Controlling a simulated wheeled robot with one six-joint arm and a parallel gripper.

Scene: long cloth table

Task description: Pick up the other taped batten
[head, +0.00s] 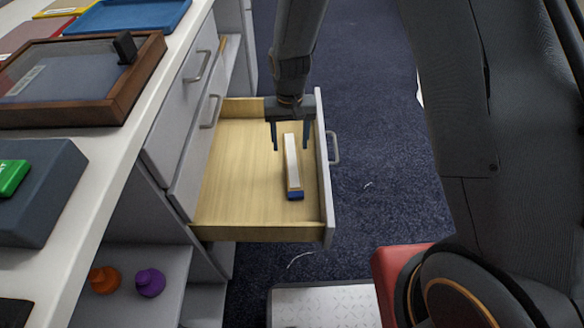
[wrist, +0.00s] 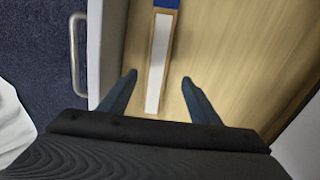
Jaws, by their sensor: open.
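A taped batten (head: 292,165) lies in the open wooden drawer (head: 235,185), close to the drawer's front panel. It is a slim wooden bar with a pale strip along its top and blue tape at its near end. My gripper (head: 290,148) is open above the far part of the batten, pointing down. In the wrist view the batten (wrist: 158,62) runs between the two spread fingers of my gripper (wrist: 159,78), apart from both. Its blue end shows at the top edge there. No other batten is visible in the drawer.
The drawer front with its handle (head: 333,148) stands just right of the batten. A wooden tray (head: 145,85), a dark box (head: 45,205) and a blue tray (head: 125,14) are on the counter at left. Orange (head: 104,279) and purple (head: 150,282) knobs sit on a lower shelf.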

